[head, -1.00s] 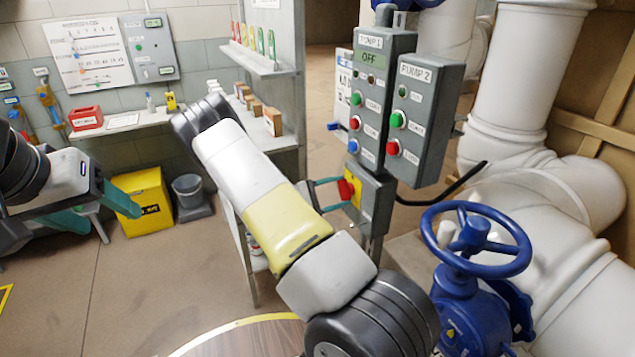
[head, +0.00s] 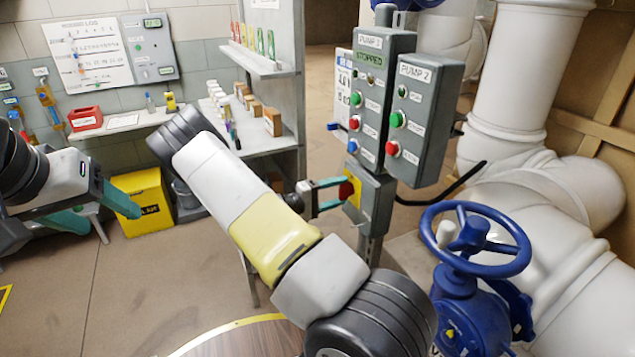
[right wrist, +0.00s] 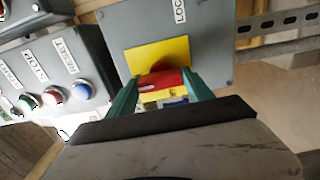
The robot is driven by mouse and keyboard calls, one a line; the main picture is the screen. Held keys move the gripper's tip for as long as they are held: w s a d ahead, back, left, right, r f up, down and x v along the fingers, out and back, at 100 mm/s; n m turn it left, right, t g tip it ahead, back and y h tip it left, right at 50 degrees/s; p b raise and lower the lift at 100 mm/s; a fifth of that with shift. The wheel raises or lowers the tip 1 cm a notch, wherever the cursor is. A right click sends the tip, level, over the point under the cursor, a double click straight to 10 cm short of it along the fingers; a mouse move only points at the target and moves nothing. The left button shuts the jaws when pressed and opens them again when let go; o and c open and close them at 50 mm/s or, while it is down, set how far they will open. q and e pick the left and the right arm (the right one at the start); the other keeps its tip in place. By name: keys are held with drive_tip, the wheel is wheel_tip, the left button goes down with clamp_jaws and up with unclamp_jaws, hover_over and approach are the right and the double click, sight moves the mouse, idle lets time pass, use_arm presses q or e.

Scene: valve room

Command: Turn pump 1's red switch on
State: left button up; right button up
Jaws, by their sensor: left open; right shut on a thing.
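Pump 1's red switch (head: 346,190) sits on a yellow plate (head: 356,188) on the grey box (head: 378,205) below the pump 1 panel (head: 396,100). In the right wrist view the red switch (right wrist: 163,80) lies between my teal fingers. My right gripper (head: 340,190) is shut on the red switch; its fingers partly hide it. The pump 1 display (head: 370,57) reads "STOPPED". My left gripper (head: 112,212) is open and empty at the left, away from the panel.
The pump 2 panel (head: 424,120) stands right of pump 1's. A blue handwheel valve (head: 476,240) and white pipes (head: 570,190) are at the right. A shelf (head: 268,140) with small items stands left of the panel. A yellow box (head: 142,200) is on the floor.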

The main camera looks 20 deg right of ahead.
idle(0.5)
drive_tip(key=o, duration=1.4)
drive_tip(key=shift+c, duration=0.2)
drive_tip(key=a, duration=0.8)
drive_tip(key=shift+s, duration=0.3)
drive_tip(key=shift+d, duration=0.1)
